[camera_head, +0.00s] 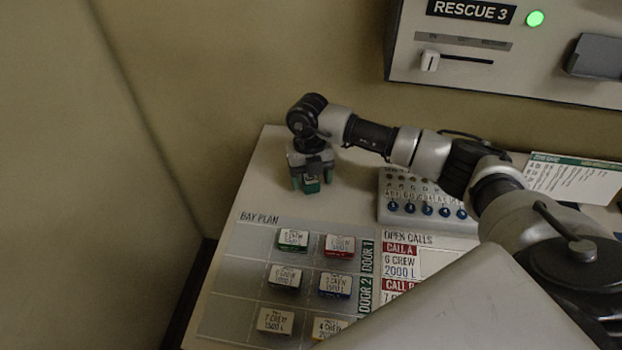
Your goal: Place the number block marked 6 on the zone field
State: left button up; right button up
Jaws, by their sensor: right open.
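My right gripper (311,182) points down over the bare back left corner of the console, behind the bay plan. Its jaws are open. A small dark green piece (312,187) shows between or just in front of the fingers; I cannot tell whether it is a block or part of the gripper, and no number can be read on it. I cannot make out a block marked 6 or a field marked zone anywhere in view. My left gripper is not in view.
The bay plan (232,272) holds several labelled crew blocks (293,238). A panel with blue knobs (426,205) stands to the right, by the open calls board (440,262). The Rescue 3 wall unit (510,60) hangs above. My right arm covers much of the right side.

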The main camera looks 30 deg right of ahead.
jog(key=shift+f, duration=0.25)
jog(key=c, duration=1.1)
jog(key=shift+r, duration=0.1)
